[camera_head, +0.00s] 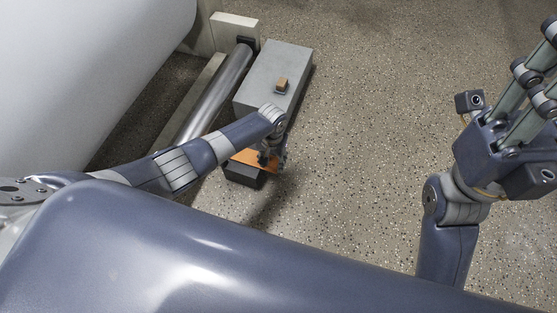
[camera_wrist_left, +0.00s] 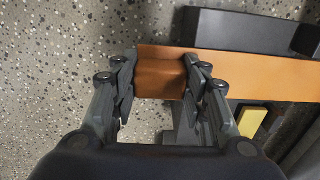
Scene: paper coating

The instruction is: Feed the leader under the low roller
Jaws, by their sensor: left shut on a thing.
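The leader is an orange-brown strip (camera_wrist_left: 250,70); in the left wrist view it runs from between my fingers to the right edge. It also shows in the head view (camera_head: 243,158), partly hidden by my left arm. My left gripper (camera_wrist_left: 160,80) is shut on a brown block-like end of the strip; in the head view it is at the strip's right end (camera_head: 272,160). The low roller is a long metal cylinder (camera_head: 215,95) close to the floor, left of the grey box. My right gripper (camera_head: 525,85) is raised at the right, its fingertips cut off by the frame edge.
A large white roll (camera_head: 90,70) fills the upper left. A grey box (camera_head: 270,70) with a small brown block (camera_head: 282,85) on top stands beside the roller. A dark block (camera_head: 243,175) is below the strip. The speckled floor to the right is clear.

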